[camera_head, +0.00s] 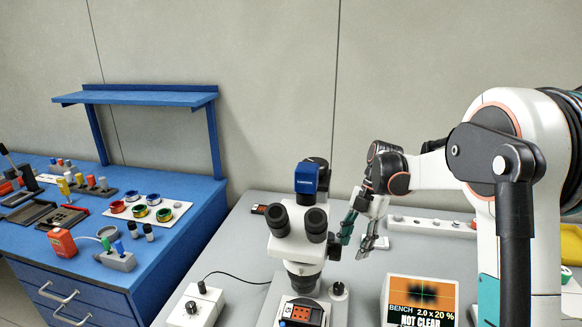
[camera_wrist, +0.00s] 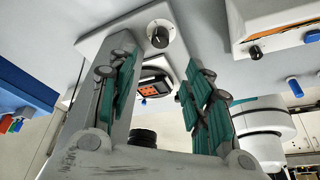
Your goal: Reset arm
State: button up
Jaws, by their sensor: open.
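My gripper (camera_head: 358,240) hangs above the grey table, just right of the white stereo microscope (camera_head: 298,235) with its blue camera top. Its green-padded fingers are spread apart with nothing between them. In the wrist view my gripper (camera_wrist: 160,80) also shows open and empty. Beyond the fingers there, a dark block with an orange top (camera_wrist: 152,86) and a white base with a knob (camera_wrist: 160,34) show. My arm reaches in from the right side in the head view.
A screen reading "NOT CLEAR" (camera_head: 422,300) stands front right. A dark device with an orange face (camera_head: 300,313) sits under the microscope. A knob box (camera_head: 203,303) is at left front, and a white strip (camera_head: 430,226) lies behind. A blue bench (camera_head: 165,245) holds spools and tools.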

jog(key=s+a+r+m+t+h, duration=0.2)
jog(key=s+a+r+m+t, duration=0.15)
jog(key=s+r+m, duration=0.7)
jog(key=s+f+m+t, duration=0.1)
jog(key=s+m+t, duration=0.2)
jog(key=s+m, duration=0.4)
jog(key=s+f+m+t+h, duration=0.1)
jog(key=s+m+t, duration=0.2)
jog(key=s+m, duration=0.4)
jog(key=shift+s+f, duration=0.35)
jog(key=shift+s, duration=0.45)
